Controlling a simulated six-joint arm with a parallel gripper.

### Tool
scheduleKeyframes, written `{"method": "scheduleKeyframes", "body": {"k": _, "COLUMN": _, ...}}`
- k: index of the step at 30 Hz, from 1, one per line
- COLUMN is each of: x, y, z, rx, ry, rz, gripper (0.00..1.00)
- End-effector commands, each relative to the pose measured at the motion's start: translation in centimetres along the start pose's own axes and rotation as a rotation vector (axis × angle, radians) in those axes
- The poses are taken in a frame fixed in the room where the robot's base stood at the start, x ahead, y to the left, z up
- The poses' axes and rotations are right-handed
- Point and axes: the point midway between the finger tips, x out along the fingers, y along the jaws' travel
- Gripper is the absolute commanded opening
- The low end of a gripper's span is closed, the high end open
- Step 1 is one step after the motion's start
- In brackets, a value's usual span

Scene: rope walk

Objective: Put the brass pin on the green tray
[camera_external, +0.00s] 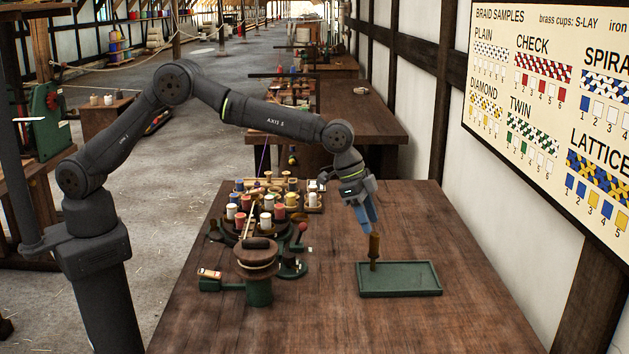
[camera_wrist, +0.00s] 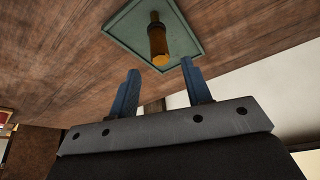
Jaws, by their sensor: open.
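The brass pin (camera_external: 374,250) stands upright on the green tray (camera_external: 410,291), toward its back left part. The wrist view also shows the brass pin (camera_wrist: 157,40) on the green tray (camera_wrist: 124,20), ahead of my fingertips. My gripper (camera_external: 368,226) has blue fingers and is tilted down just above the pin's top. In the wrist view my gripper (camera_wrist: 160,68) has its two fingers spread apart with nothing between them. The pin is clear of the fingers there.
A braiding device with several colored bobbins (camera_external: 267,205) stands left of the tray on the wooden table (camera_external: 330,310). A round-topped green stand (camera_external: 257,270) is at its front. The table is clear in front of the tray and to its right. A wall with a sample board (camera_external: 555,100) is at right.

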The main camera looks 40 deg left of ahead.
Motion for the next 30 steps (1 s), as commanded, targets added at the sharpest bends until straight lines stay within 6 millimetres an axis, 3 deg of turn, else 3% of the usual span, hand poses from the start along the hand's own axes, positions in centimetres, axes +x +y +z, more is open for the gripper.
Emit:
{"method": "scheduleKeyframes", "body": {"k": 6, "x": -4.4, "y": 0.0, "z": 0.0, "rx": 0.000, "ry": 0.002, "rz": -0.001, "gripper": 0.45}}
{"method": "scheduleKeyframes", "body": {"k": 12, "x": -6.4, "y": 0.0, "z": 0.0, "rx": 0.000, "ry": 0.000, "rz": 0.000, "gripper": 0.45}}
{"method": "scheduleKeyframes", "body": {"k": 24, "x": -6.7, "y": 0.0, "z": 0.1, "rx": 0.000, "ry": -0.001, "rz": 0.000, "gripper": 0.45}}
{"method": "scheduleKeyframes", "body": {"k": 30, "x": -5.3, "y": 0.0, "z": 0.1, "rx": 0.000, "ry": -0.002, "rz": 0.001, "gripper": 0.45}}
